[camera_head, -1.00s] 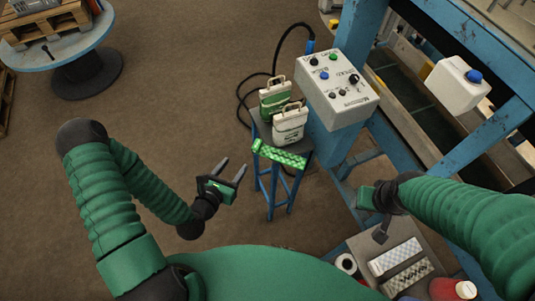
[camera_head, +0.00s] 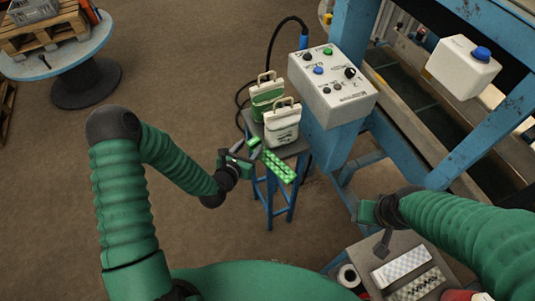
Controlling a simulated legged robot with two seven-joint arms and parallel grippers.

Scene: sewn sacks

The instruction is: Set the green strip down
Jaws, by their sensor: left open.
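The green strip (camera_head: 279,167) has a light pattern and lies slantwise at the front edge of a small blue stool (camera_head: 289,152). Its near right end reaches past the stool top. My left gripper (camera_head: 254,154) is at the strip's left part, open, with a finger crossing in front of it. The finger hides a short piece of the strip, and I cannot tell whether they touch. My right gripper (camera_head: 381,238) is at the lower right, far from the strip; its jaws are not clear.
A white sack (camera_head: 282,124) and a green-and-white sack (camera_head: 266,95) stand on the stool behind the strip. A control box (camera_head: 333,87) on a blue frame stands to the right. Patterned strips (camera_head: 402,266) lie on a grey surface at lower right.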

